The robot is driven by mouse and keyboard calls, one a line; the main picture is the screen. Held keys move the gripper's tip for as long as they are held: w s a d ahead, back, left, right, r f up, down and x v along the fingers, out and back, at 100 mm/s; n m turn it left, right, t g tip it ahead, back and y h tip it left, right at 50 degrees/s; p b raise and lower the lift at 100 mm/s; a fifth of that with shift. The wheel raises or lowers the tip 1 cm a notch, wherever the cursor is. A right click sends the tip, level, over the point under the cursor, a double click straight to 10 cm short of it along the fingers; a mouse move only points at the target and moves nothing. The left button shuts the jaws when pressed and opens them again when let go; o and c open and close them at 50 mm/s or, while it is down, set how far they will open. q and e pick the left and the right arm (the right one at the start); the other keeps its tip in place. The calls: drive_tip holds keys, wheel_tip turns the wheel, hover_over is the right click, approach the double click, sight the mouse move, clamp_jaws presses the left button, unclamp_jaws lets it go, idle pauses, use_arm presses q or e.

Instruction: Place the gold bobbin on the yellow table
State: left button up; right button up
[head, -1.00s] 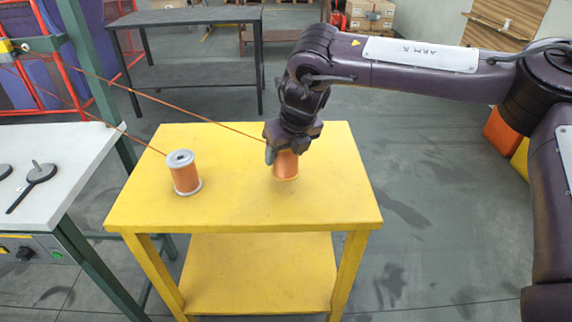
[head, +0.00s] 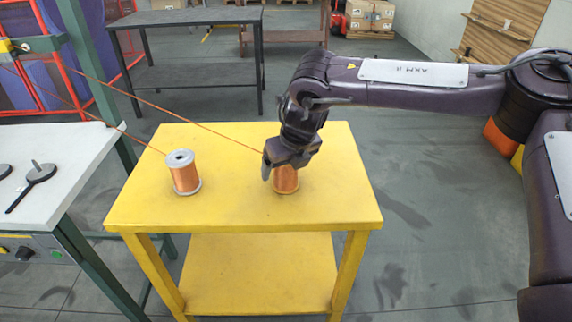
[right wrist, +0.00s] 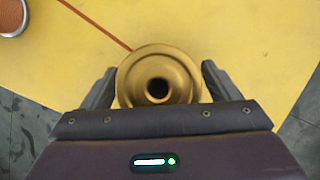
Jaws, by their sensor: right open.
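The gold bobbin (right wrist: 178,90), wound with copper wire, stands upright on the yellow table (head: 240,212). In the head view its copper winding (head: 286,180) shows below my right gripper (head: 281,168), which hides its top. In the right wrist view its gold flange and dark centre hole sit between the two fingers of my right gripper (right wrist: 158,86). The fingers are open around it, with a narrow gap at the right; contact at the left is hard to tell. My left gripper is not in view.
A silver-flanged copper bobbin (head: 185,175) stands on the table's left part. Copper wires (head: 175,111) stretch from the green frame (head: 90,65) to the bobbins. A white-topped bench (head: 65,160) is at left, a dark table (head: 185,75) behind. The yellow table's front is clear.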

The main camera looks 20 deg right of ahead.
drive_tip(key=shift+r, duration=0.15)
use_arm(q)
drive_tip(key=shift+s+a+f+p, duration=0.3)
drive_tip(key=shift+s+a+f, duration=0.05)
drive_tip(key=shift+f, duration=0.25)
use_arm(e)
drive_tip(key=v, duration=1.2)
drive_tip(key=shift+w, duration=0.1)
